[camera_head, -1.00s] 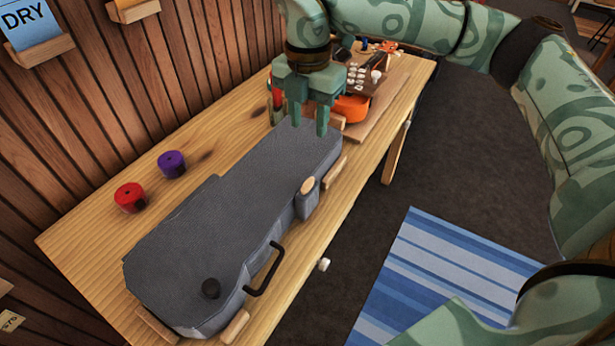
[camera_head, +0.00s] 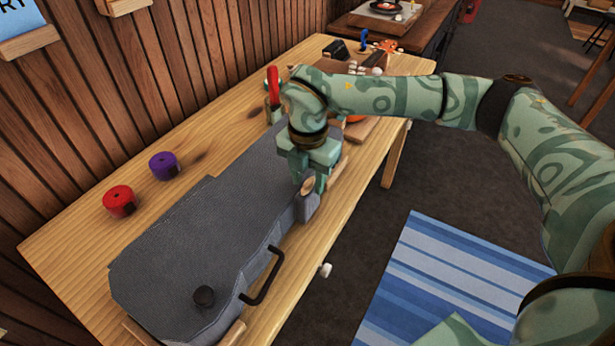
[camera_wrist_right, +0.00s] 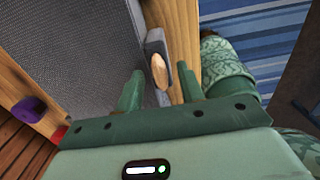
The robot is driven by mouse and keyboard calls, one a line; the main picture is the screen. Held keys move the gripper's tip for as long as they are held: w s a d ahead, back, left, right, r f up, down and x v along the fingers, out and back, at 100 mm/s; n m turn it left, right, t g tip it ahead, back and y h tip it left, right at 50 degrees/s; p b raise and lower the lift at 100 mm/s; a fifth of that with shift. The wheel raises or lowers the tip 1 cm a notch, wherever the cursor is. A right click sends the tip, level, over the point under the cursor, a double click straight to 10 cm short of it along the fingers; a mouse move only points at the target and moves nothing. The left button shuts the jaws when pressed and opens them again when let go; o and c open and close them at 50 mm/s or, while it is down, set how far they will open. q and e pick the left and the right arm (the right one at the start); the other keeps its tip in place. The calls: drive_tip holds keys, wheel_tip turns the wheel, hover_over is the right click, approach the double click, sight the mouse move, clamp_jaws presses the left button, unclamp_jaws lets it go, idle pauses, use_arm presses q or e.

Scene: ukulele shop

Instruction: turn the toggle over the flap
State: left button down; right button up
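The wooden oval toggle (camera_head: 307,187) sits on the grey flap (camera_head: 307,209) at the near long side of the grey case (camera_head: 215,235). My right gripper (camera_head: 309,178) is just above the toggle, pointing down, with fingers apart. In the right wrist view the toggle (camera_wrist_right: 159,70) lies between the two open fingertips (camera_wrist_right: 160,68), with gaps showing on both sides. There its long axis runs roughly along the flap (camera_wrist_right: 154,44). My left gripper is not in view.
Tools and an orange instrument crowd the far end.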

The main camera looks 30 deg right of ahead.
clamp_jaws()
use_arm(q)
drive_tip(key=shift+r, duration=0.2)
use_arm(e)
drive_tip(key=shift+r, duration=0.1)
